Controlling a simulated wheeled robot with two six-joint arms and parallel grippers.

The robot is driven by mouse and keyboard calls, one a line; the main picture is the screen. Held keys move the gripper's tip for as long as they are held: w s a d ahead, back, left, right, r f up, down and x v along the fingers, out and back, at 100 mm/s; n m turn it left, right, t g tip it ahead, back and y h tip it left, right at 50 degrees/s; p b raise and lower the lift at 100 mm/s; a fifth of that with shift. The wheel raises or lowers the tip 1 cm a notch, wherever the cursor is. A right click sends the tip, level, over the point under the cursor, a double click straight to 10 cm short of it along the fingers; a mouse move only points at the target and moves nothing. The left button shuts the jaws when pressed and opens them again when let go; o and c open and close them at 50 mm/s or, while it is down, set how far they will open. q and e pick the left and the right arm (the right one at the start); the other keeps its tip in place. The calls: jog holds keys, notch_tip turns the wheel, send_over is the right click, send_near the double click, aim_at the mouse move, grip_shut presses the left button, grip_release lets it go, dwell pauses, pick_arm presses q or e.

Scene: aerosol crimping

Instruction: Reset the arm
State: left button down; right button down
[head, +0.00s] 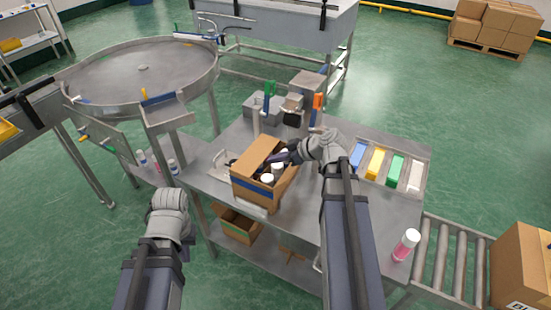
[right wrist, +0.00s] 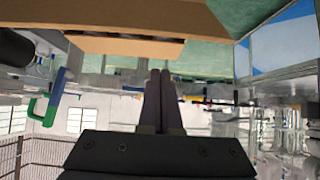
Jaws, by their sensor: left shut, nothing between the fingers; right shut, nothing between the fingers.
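My right gripper (head: 276,158) reaches left over the open cardboard box (head: 252,190) on the steel table (head: 320,215). Its two dark fingers are together with nothing between them, as the right wrist view also shows (right wrist: 160,78). Whether they touch the box or its contents I cannot tell. Several white-capped cans (head: 267,180) stand in the box. My left gripper is at the end of the left arm (head: 168,205), low at the left, in front of the table and apart from it. It holds nothing visible; its fingers are mostly hidden by the wrist.
A tray (head: 427,165) with blue, yellow, green and white blocks lies at the table's right. A pink can (head: 405,245) stands at the front right corner. Crimping devices (head: 290,108) stand at the back. A round table (head: 140,72) is at left, a roller conveyor (head: 453,262) at right.

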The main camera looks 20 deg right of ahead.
jog(key=s+a+f+m+g+h, duration=0.2)
jog(key=s+a+f+g+h, duration=0.1)
jog(key=s+a, duration=0.5)
jog(key=s+a+f+m+g+h, duration=0.1)
jog(key=s+a+f+g+h, duration=0.3)
jog(key=s+a, duration=0.4)
jog(key=a+f+g, duration=0.1)
jog(key=a, duration=0.5)
jog(key=shift+s+m+h, duration=0.25)
jog(key=shift+m+h, duration=0.05)
jog(key=shift+m, duration=0.1)
